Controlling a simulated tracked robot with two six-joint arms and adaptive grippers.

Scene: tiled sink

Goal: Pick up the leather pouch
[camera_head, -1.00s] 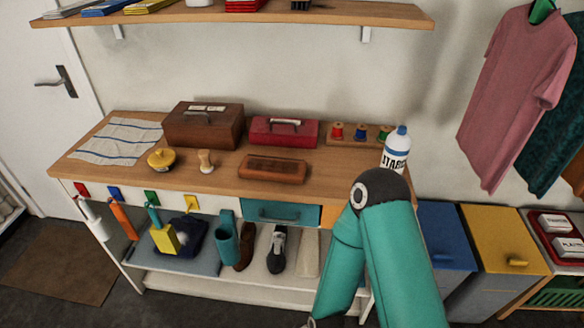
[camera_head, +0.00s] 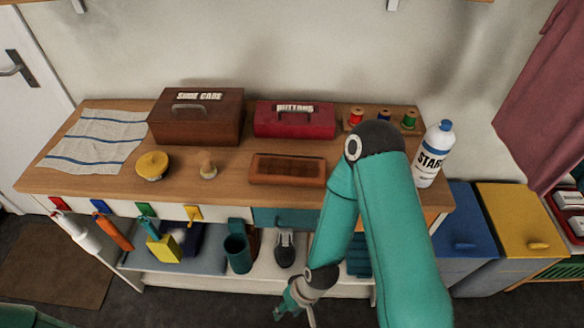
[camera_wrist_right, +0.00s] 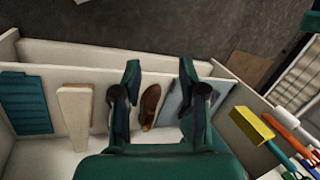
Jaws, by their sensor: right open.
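I cannot pick out a leather pouch for certain. My right gripper (camera_head: 296,304) is low in front of the bench, below the top and apart from that piece. In the right wrist view my right gripper (camera_wrist_right: 159,72) is open and empty, its fingers pointing at the lower shelf. A brown shoe (camera_wrist_right: 151,104) shows beyond, between the fingers. My left gripper is not in view.
A brown shoe-care box (camera_head: 197,122), red buttons box (camera_head: 295,124), yellow tin (camera_head: 152,166) and starch bottle (camera_head: 433,155) stand on the bench (camera_head: 225,188). Blue (camera_head: 457,217) and yellow (camera_head: 515,215) bins stand right. My right arm crosses the bench's front right.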

